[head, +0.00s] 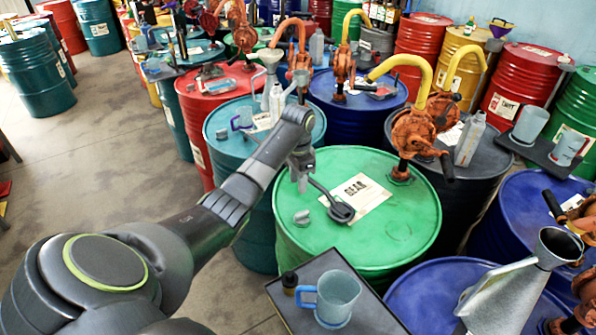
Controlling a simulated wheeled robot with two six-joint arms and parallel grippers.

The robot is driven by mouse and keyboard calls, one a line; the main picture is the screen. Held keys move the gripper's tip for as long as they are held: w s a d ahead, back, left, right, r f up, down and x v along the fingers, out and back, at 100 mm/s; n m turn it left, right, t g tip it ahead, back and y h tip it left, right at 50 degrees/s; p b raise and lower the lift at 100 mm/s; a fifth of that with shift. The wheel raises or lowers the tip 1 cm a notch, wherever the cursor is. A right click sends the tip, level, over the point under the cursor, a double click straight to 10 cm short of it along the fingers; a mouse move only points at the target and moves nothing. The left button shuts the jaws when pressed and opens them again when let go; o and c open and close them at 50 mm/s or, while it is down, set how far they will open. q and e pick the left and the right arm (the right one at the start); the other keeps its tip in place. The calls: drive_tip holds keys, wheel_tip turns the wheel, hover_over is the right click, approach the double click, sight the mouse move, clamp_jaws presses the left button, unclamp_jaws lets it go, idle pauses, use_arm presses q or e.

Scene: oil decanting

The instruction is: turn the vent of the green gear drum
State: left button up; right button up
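The green gear drum (290,246) stands in the middle of the head view, with a white GEAR label (361,190) on its lid. A small grey cap (301,217), which looks like the vent, sits at the lid's left edge. A dark tool with a round head (341,212) lies on the lid, its handle rising toward my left gripper. My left gripper (301,182) points down over the lid's back left edge, behind the cap and beside the handle's end. I cannot tell whether its fingers are apart or touch the handle. My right gripper is out of view.
An orange hand pump (414,135) with a yellow spout stands at the drum's back right. A metal funnel can (505,295) stands at right. Drums crowd the back; open floor lies left.

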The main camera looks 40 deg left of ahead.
use_arm(q)
drive_tip(key=shift+r+b, duration=0.35)
drive_tip(key=shift+r, duration=1.7)
